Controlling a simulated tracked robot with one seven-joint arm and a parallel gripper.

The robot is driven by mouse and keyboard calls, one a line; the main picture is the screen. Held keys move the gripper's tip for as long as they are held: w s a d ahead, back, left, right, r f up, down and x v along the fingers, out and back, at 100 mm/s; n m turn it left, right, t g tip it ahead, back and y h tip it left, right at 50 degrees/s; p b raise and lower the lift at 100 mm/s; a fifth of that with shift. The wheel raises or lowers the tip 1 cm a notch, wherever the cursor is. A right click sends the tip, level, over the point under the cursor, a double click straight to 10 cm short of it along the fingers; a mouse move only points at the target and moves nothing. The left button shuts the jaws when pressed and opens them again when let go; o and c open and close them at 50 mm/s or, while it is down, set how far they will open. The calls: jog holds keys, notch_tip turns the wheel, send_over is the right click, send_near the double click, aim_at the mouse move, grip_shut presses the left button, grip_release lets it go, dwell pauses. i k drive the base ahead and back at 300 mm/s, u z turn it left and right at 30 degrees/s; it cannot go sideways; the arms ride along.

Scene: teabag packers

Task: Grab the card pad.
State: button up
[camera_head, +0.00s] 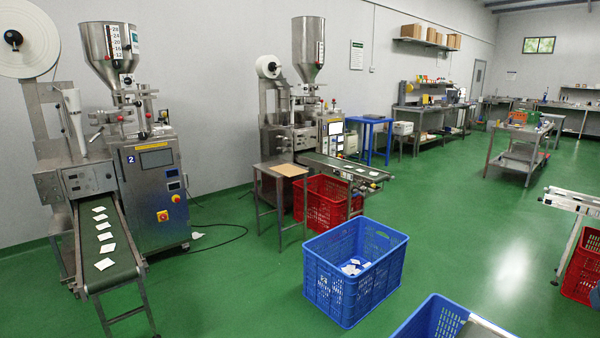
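A flat tan rectangle (283,170) lies on top of a small metal stand (257,185) in front of the second packing machine. It may be the card pad, but it is too small here to be certain. Nothing stands on it that I can make out. My gripper is not in view, so its state does not show.
Two packing machines (155,185) stand along the left wall, with teabags on their conveyors (116,262). Another blue crate (425,320) is at the bottom edge.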

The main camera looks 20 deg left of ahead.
aim_at(289, 170)
jog(key=u, duration=0.1)
jog(key=k, duration=0.5)
jog(key=u, duration=1.35)
jog(key=i, duration=5)
